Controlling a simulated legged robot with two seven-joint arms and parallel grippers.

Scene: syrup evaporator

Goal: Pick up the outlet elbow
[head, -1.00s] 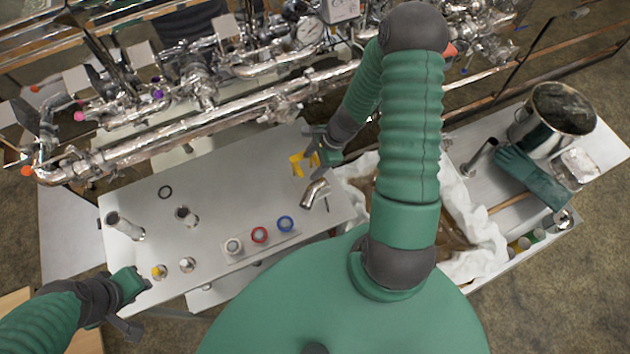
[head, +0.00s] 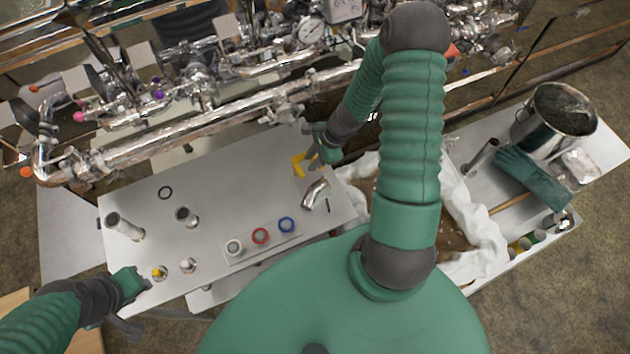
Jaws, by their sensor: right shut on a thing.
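The outlet elbow looks to be the short bent steel pipe (head: 315,195) on the right part of the white table (head: 240,180). My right gripper (head: 307,164) is over the table just above the elbow in the picture, apart from it. It is shut on a small yellow angled piece (head: 298,164); its fingers partly hide that piece. My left gripper (head: 135,300) is low at the table's left front corner, near a small yellow-topped fitting (head: 159,272). Its fingers are too unclear to tell open from shut.
Three ringed fittings, white (head: 234,247), red (head: 260,236) and blue (head: 287,225), stand in a holder at the front. Upright steel pieces (head: 125,228) and a black ring (head: 165,192) are at left. Steel piping (head: 170,130) runs along the back.

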